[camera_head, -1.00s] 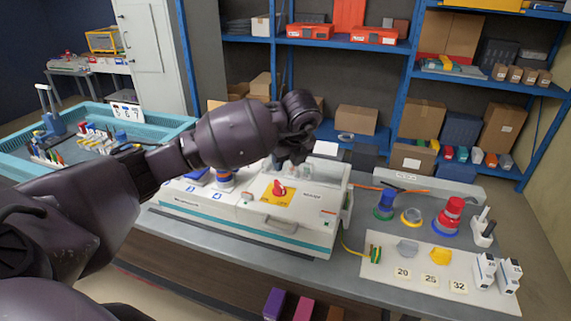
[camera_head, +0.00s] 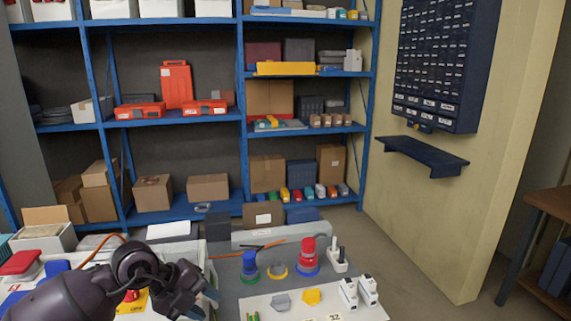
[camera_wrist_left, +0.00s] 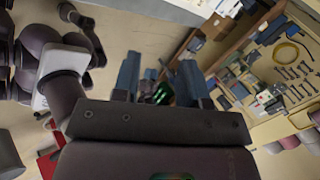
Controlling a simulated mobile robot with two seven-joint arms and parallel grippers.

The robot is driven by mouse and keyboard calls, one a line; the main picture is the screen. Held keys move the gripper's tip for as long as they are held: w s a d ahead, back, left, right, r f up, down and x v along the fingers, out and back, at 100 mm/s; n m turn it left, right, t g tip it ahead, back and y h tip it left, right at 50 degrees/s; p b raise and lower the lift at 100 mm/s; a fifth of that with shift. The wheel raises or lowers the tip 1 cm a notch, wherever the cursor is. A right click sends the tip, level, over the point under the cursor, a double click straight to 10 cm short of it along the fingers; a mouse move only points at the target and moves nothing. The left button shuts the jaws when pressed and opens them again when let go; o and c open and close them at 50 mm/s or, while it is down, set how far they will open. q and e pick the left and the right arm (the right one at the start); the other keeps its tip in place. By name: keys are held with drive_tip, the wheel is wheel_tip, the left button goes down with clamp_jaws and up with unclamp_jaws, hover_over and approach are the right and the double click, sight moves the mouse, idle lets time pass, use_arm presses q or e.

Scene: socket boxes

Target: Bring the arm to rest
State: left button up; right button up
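My left arm comes in at the bottom left of the head view, and its gripper (camera_head: 200,294) hangs over the workbench near the white machine (camera_head: 205,252). In the left wrist view the two fingers of my left gripper (camera_wrist_left: 160,82) stand apart with nothing held between them. Behind them are only distant, tilted parts of the room. My right gripper is not in view.
On the bench right of my gripper stand a blue plug (camera_head: 249,264), a red plug (camera_head: 308,256) and white breakers (camera_head: 358,290). Blue shelves (camera_head: 180,118) with boxes stand behind.

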use_arm(q)
drive_tip(key=s+d+r+n+t+h, duration=0.2)
drive_tip(key=r+n+t+h, duration=0.1)
drive_tip(key=r+t+h, duration=0.2)
drive_tip(key=s+d+r+n+t+h, duration=0.3)
drive_tip(key=r+n+t+h, duration=0.1)
drive_tip(key=r+t, duration=0.1)
drive_tip(key=s+a+f+n+t+y, duration=0.1)
drive_tip(key=a+f+n+t+y, duration=0.2)
drive_tip(key=a+n+y, duration=0.5)
drive_tip(key=s+a+f+n+t+y, duration=0.1)
drive_tip(key=a+f+n+t+y, duration=0.15)
drive_tip(key=a+n+y, duration=0.5)
drive_tip(key=s+a+f+n+g+y, duration=0.2)
drive_tip(key=s+f+n+g+y, duration=0.35)
drive_tip(key=f, duration=0.25)
drive_tip(key=s+d+f+n+g+h, duration=0.1)
drive_tip(key=s+f+g+h, duration=0.1)
drive_tip(key=s+f+g, duration=0.45)
drive_tip(key=s+d+f+g+h, duration=0.1)
drive_tip(key=s+f+g+h, duration=0.15)
drive_tip(key=s, duration=0.75)
drive_tip(key=w+f+t, duration=0.6)
drive_tip(key=f+t, duration=0.1)
drive_tip(key=f, duration=0.3)
drive_tip(key=shift+w+a+m+t, duration=0.15)
drive_tip(key=shift+w+m+t, duration=0.15)
drive_tip(key=shift+w+m, duration=0.1)
